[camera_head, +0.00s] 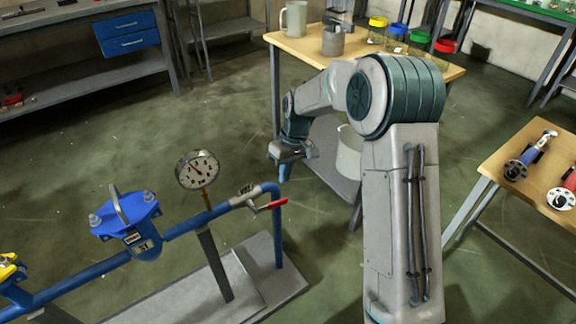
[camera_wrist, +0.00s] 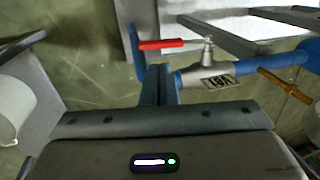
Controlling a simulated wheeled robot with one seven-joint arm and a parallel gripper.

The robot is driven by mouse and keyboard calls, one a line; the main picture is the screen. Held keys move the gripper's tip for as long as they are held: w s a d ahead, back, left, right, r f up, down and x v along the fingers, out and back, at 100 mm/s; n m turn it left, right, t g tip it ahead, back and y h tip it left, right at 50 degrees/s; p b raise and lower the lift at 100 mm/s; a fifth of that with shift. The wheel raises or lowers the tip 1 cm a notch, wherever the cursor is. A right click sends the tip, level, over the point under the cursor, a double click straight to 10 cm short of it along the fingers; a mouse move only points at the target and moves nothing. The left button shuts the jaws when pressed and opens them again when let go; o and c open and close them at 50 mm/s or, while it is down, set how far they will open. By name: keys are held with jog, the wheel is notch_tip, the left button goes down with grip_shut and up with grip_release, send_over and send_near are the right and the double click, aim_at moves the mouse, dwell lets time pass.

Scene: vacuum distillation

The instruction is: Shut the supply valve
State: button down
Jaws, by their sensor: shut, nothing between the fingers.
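The valve (camera_head: 244,195) sits near the right end of a blue pipe, and its red lever handle (camera_head: 278,204) points right. In the wrist view the valve body (camera_wrist: 204,76) carries a tag, and the red handle (camera_wrist: 162,44) points left, roughly along the pipe's run. My gripper (camera_head: 283,178) hangs above the pipe's end bend, pointing down. In the wrist view my gripper's fingers (camera_wrist: 158,74) are together with nothing between them. They appear close beside the valve and apart from the red handle.
A round pressure gauge (camera_head: 197,169) stands on the blue pipe (camera_head: 100,268) left of the valve. A blue-lidded strainer housing (camera_head: 126,215) is further left. A wooden table (camera_head: 300,46) with cups and colored-lid jars stands behind my arm. Another table (camera_head: 520,160) is at right.

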aim_at(279, 201)
jog(key=b+x, duration=0.1)
jog(key=x, duration=0.6)
jog(key=shift+f, duration=0.3)
